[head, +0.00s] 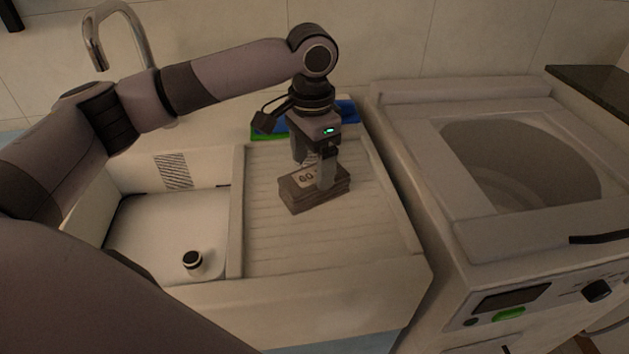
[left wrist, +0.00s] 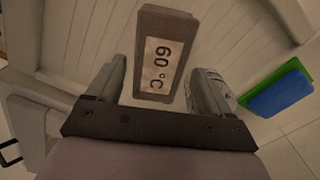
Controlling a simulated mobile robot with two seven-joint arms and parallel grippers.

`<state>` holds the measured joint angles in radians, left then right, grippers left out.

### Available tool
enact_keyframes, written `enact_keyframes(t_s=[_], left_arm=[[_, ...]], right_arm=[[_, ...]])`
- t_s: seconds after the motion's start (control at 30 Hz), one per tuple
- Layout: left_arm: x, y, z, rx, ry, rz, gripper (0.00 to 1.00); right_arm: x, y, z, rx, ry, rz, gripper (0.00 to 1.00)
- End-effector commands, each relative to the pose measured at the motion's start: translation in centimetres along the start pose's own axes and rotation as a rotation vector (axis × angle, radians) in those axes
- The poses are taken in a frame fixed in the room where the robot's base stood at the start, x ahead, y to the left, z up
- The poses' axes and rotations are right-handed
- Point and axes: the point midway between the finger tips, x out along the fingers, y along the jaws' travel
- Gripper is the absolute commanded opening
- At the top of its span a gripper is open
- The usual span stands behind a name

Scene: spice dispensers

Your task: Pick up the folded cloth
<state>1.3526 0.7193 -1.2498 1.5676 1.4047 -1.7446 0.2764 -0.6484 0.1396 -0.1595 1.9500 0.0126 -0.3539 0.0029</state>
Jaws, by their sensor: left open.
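The folded cloth (head: 305,203) is a brown, block-like stack with a pale label on top. It lies on the ribbed drainboard (head: 275,240) beside the sink basin. In the left wrist view the cloth (left wrist: 178,22) shows its label reading "60°C". My left gripper (head: 320,180) points down at the cloth in the head view, and its fingers hide part of it. In the left wrist view the left gripper (left wrist: 155,80) is open, with one finger on each side of the cloth and gaps visible. I cannot tell its exact height. My right gripper is not in view.
A blue and a green item (head: 268,131) lie at the back of the drainboard. The sink basin (head: 150,235) at left holds a small dark-topped round thing (head: 193,260). A tap (head: 125,30) stands behind.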

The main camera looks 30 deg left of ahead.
Motion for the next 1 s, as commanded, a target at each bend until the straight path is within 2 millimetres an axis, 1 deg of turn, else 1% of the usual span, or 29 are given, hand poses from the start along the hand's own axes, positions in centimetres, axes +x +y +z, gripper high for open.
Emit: enact_keyframes(t_s=[0.2,0.3,0.4,0.57,0.6,0.67,0.7,0.73,0.77,0.8,1.0], left_arm=[[3.4,0.0,-0.4,-0.001,-0.002,0.000,0.81],[4.3,0.0,-0.4,0.000,-0.001,-0.001,0.81],[4.7,0.0,-0.4,0.000,0.001,-0.001,0.81],[4.7,0.0,-0.4,0.000,0.001,-0.001,0.81],[4.7,0.0,-0.4,0.000,0.001,-0.001,0.78],[4.7,0.0,-0.4,0.000,0.001,-0.001,0.58],[4.7,0.0,-0.4,0.000,0.001,-0.001,0.45],[4.7,0.0,-0.4,0.000,0.001,-0.001,0.39],[4.7,0.0,-0.4,0.000,0.001,-0.001,0.39],[4.7,0.0,-0.4,0.000,0.002,-0.001,0.34],[4.6,0.1,-0.4,0.000,0.002,-0.001,0.34]], right_arm=[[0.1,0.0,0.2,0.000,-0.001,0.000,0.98],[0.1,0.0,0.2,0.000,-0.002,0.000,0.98],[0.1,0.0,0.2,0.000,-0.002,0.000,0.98],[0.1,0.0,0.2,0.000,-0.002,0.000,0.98],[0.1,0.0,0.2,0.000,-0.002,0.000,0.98],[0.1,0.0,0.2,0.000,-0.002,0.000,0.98],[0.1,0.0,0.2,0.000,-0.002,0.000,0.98],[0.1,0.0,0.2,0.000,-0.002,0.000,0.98],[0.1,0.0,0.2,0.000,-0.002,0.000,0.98],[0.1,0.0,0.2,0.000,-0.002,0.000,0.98],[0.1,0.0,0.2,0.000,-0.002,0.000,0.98]])
